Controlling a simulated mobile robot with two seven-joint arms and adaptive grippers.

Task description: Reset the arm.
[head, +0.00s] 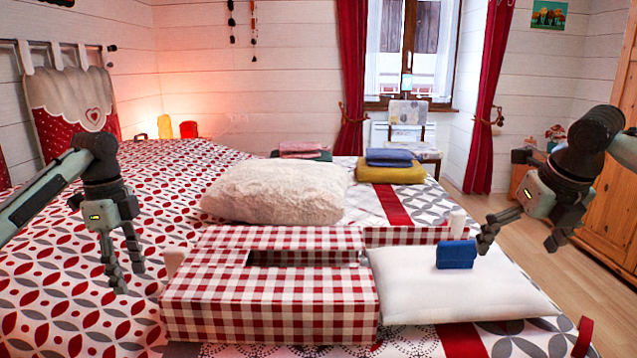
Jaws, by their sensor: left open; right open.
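My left gripper (128,275) is over the bed at the left, pointing down, with its fingers apart and nothing between them. My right gripper (520,238) is at the right, near the right side of the white pillow, with its fingers spread and empty. A small blue wallet-like object (456,254) stands on the white pillow (510,290), to the left of my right gripper's fingers and apart from them. A red-checked box (270,310) with an opening in its top lies in front between the two grippers.
A fluffy cream cushion (275,190) lies behind the checked box. Folded cloths, blue and yellow (392,172) and pink (302,149), lie further back on the bed (50,240). A wooden wardrobe (612,200) stands at the right. Floor (600,310) shows to the right of the bed.

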